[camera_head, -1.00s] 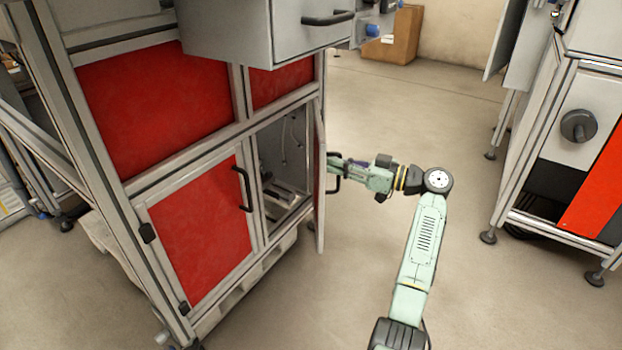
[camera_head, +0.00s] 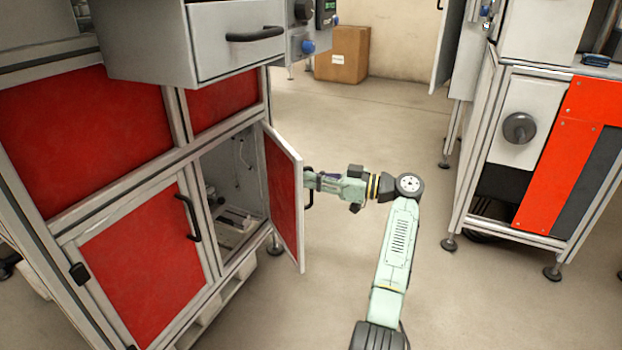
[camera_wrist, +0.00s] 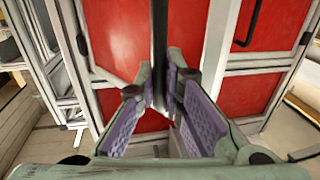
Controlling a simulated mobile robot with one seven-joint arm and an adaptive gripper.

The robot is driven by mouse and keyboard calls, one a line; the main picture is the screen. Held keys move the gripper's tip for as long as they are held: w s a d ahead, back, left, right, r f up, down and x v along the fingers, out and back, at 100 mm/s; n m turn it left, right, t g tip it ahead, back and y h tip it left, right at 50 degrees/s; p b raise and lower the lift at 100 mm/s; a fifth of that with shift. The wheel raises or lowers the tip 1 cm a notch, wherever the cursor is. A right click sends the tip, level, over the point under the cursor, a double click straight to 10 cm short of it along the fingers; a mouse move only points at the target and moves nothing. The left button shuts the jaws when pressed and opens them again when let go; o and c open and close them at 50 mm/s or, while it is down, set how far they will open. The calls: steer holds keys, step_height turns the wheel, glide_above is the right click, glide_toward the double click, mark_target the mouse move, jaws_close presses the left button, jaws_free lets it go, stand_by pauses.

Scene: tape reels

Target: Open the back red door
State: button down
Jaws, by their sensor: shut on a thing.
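The back red door (camera_head: 283,190) stands open, swung out from the cabinet frame, with its red inner face showing. My gripper (camera_head: 309,183) is on the door's outer side, shut on its black handle (camera_head: 309,198). In the wrist view, the purple-padded fingers of my gripper (camera_wrist: 163,98) are around the dark upright handle bar (camera_wrist: 160,45), with red panels behind. The fingertips' exact contact is partly hidden.
The front red door (camera_head: 145,260) is shut, with its own black handle (camera_head: 188,218). A grey drawer (camera_head: 235,40) juts out above. An orange and grey machine (camera_head: 550,150) stands at right. A cardboard box (camera_head: 343,55) sits far back. Floor around my arm is clear.

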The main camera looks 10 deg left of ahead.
steer(key=c, duration=1.7)
jaws_free()
steer(key=d, duration=0.8)
steer(key=s+d, duration=0.1)
steer(key=d, duration=0.3)
